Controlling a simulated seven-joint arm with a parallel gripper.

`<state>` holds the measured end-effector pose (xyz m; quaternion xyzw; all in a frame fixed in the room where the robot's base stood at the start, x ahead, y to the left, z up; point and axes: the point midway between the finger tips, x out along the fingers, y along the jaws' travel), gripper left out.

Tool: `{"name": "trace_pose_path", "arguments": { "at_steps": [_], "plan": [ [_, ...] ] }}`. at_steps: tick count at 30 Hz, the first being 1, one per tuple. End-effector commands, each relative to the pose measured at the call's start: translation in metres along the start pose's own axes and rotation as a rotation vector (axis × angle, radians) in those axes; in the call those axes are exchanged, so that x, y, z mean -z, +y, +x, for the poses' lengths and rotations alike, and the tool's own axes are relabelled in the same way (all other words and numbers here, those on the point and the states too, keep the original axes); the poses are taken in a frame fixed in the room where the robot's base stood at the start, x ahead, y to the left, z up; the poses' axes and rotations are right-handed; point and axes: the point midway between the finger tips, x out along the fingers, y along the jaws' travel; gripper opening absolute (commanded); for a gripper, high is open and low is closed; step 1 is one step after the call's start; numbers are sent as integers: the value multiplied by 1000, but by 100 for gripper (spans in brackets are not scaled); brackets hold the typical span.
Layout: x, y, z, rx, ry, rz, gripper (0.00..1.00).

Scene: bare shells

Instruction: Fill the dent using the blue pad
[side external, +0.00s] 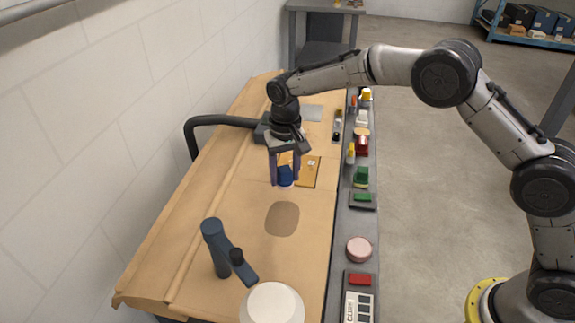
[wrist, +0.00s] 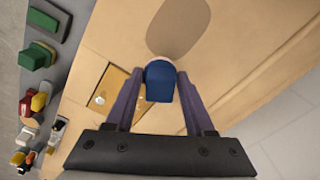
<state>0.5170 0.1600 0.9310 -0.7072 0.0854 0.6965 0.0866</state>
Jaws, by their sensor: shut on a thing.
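My gripper (side external: 285,172) is shut on the blue pad (side external: 286,180), which shows a blue body with a pale lower edge. In the wrist view the blue pad (wrist: 160,82) sits between the two purple-grey fingers of my gripper (wrist: 160,88). The dent appears as a darker brown rounded patch (side external: 282,219) on the tan panel (side external: 240,220). In the wrist view the patch (wrist: 178,27) lies just beyond the pad. In the side view the pad is behind the patch, apart from it. I cannot tell whether the pad touches the panel.
A yellow-orange board (side external: 304,172) lies beside the gripper. A dark blue tool (side external: 222,250) and a white round object (side external: 272,303) stand at the near end. A grey ledge (side external: 345,215) on the right holds a pink round pad (side external: 358,250), green blocks (side external: 361,177) and several small items.

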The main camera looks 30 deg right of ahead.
Motion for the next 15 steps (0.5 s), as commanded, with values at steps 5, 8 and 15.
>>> {"name": "trace_pose_path", "arguments": {
  "at_steps": [5, 8, 15],
  "plan": [
    [0, 0, 17, -1, -1, 0, 9],
    [-1, 1, 26, -1, -2, 0, 9],
    [-1, 1, 47, 0, 0, 0, 9]
  ]
}}
